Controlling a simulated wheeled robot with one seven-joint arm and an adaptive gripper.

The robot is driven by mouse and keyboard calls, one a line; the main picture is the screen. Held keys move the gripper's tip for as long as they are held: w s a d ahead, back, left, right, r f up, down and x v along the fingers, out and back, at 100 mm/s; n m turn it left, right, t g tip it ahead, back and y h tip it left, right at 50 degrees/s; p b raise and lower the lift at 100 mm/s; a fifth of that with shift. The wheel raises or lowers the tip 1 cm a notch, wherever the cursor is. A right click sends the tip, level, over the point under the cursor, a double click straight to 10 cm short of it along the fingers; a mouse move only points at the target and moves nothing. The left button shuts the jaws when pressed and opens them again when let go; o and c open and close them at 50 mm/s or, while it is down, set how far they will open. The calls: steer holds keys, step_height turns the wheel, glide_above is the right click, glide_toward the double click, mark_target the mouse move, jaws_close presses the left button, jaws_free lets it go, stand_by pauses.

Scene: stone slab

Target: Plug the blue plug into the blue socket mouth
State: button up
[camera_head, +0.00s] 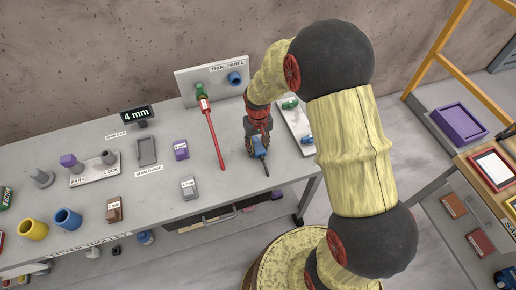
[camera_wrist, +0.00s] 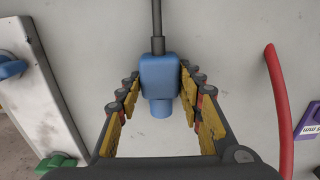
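The blue plug (camera_wrist: 160,80) lies between my gripper's fingers in the wrist view, its narrow nose toward the bottom and its dark cable running up. In the head view the blue plug (camera_head: 259,148) shows just below my gripper (camera_head: 257,129), over the slab's right part. My gripper (camera_wrist: 160,88) looks open, with yellow-padded fingers on both sides of the plug; narrow gaps seem to remain, though contact is hard to judge. The blue socket (camera_head: 234,78) sits on the upright trial panel (camera_head: 214,87) at the back, its mouth facing forward.
A pale board (camera_head: 292,119) with green and blue fittings lies to the right, partly behind my arm. Blocks, cups and a 4 mm sign (camera_head: 137,113) stand further left.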

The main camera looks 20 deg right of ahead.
steer(key=c, duration=0.6)
steer(key=shift+c, duration=0.7)
